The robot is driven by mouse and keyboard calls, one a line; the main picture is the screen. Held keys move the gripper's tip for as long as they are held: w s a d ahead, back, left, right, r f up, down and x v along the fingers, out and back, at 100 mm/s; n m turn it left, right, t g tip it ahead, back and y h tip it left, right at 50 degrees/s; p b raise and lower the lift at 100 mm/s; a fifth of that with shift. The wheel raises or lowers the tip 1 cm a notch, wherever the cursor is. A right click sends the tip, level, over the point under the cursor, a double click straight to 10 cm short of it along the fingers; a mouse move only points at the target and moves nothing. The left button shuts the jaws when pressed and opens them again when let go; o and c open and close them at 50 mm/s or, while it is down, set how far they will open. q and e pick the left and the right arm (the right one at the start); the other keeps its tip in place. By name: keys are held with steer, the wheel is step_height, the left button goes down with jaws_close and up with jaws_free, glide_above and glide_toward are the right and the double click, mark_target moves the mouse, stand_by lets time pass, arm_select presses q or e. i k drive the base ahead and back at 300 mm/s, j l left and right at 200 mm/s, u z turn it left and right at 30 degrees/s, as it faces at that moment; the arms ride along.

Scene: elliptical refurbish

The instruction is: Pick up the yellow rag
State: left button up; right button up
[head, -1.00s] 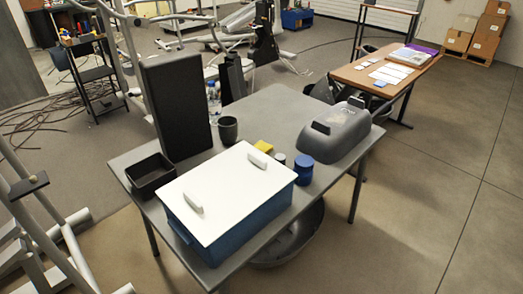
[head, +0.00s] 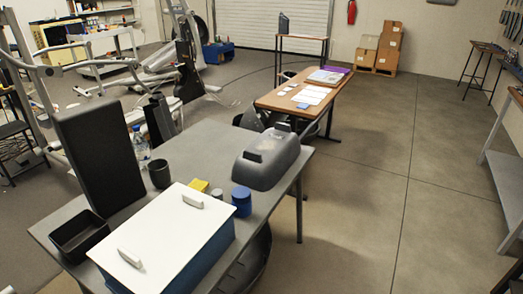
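A small yellow piece (head: 198,185), which looks like the folded yellow rag, lies on the grey table (head: 205,145). It is partly hidden behind the white lid of the blue box (head: 165,238). A small dark-lidded jar (head: 217,194) and a blue jar (head: 241,201) stand to its right. A dark cup (head: 160,174) stands to its left. Neither of my grippers is in view.
A black upright panel (head: 98,155), an open black bin (head: 78,235) and a grey plastic cover (head: 266,157) also occupy the table. A wooden desk (head: 285,99) with papers stands behind. Open floor (head: 370,200) lies to the right; a workbench (head: 508,170) is at the right edge.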

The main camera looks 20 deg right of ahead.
mark_target(202, 186)
steer(key=l+u, duration=0.3)
steer(key=l, duration=0.3)
steer(key=l+u, duration=0.25)
steer(key=l, duration=0.35)
steer(key=l+u, duration=0.3)
steer(key=l, duration=0.3)
steer(key=k+l+u, duration=0.15)
steer(key=l+u, duration=0.15)
steer(key=l, duration=0.25)
